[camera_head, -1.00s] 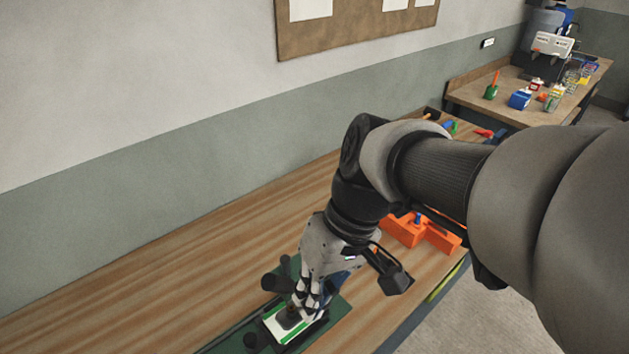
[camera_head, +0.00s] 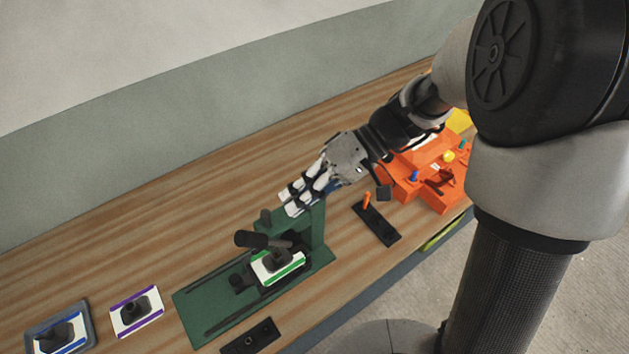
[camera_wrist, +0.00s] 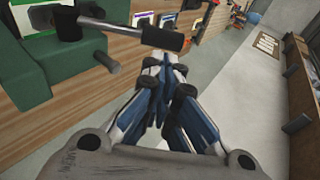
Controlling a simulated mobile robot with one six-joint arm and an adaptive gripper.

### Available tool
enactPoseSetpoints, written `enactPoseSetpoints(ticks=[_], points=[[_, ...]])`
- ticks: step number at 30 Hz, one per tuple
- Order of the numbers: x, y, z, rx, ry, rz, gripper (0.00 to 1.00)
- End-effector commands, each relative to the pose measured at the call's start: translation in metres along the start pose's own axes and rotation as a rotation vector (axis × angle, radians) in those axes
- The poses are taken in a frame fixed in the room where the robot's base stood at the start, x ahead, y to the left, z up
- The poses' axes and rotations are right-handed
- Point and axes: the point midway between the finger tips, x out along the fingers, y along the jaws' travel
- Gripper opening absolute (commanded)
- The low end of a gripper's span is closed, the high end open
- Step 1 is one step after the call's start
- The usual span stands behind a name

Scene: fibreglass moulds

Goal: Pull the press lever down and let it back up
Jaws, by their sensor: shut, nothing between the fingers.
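The green press (camera_head: 205,305) stands on the wooden bench, with an upright green column (camera_head: 313,228). Its dark press lever (camera_head: 250,239) sticks out toward the left, above a white plate with green stripes (camera_head: 277,267). In the wrist view the lever's black grip (camera_wrist: 162,38) lies just beyond my fingertips, and the green press body (camera_wrist: 80,70) is at left. My gripper (camera_head: 290,207) is shut and empty. It is beside the top of the column, apart from the lever grip in the head view. It also shows in the wrist view (camera_wrist: 168,72).
Left of the press lie a purple-striped plate (camera_head: 136,310) and a blue-striped one (camera_head: 62,335). Black blocks lie in front (camera_head: 250,338) and at right (camera_head: 378,224). An orange fixture (camera_head: 435,175) stands further right. The bench behind the press is clear.

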Motion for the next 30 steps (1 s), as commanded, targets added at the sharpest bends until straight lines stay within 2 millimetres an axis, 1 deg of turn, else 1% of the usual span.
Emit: enactPoseSetpoints(ticks=[1, 6, 9, 12, 17, 30], points=[[0.013, 0.000, 0.002, 0.000, -0.006, -0.001, 0.00], [0.046, 0.000, 0.002, 0.001, -0.006, -0.001, 0.00], [0.059, 0.000, 0.001, 0.001, -0.004, 0.001, 0.00], [0.069, 0.000, 0.001, 0.001, -0.003, 0.001, 0.00], [0.074, 0.000, 0.001, 0.001, -0.001, 0.001, 0.00], [0.075, 0.000, -0.001, -0.002, -0.001, 0.013, 0.00]])
